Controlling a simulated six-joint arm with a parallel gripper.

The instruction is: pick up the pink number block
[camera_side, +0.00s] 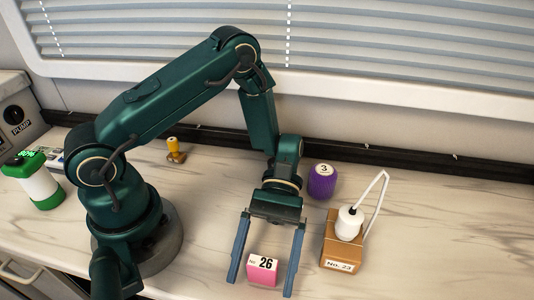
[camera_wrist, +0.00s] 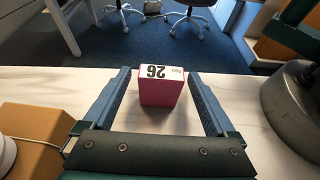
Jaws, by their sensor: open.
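The pink number block (camera_side: 262,271) stands on the counter near its front edge, with a white "No. 26" label. In the side view it shows between the two fingers of my gripper (camera_side: 262,286). In the wrist view the pink block (camera_wrist: 161,92) sits between the fingers of my gripper (camera_wrist: 160,90), toward their tips. The gripper is open, with a clear gap on each side of the block. Neither finger appears to touch it. I cannot tell the exact height of the fingertips above the counter.
A brown block (camera_side: 343,254) marked "No. 23" with a white corded piece (camera_side: 349,224) on it stands to the right. A purple cylinder (camera_side: 322,182) marked 3 stands behind. A yellow stamp (camera_side: 176,151) and a green-and-white canister (camera_side: 40,182) are left. Right counter is clear.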

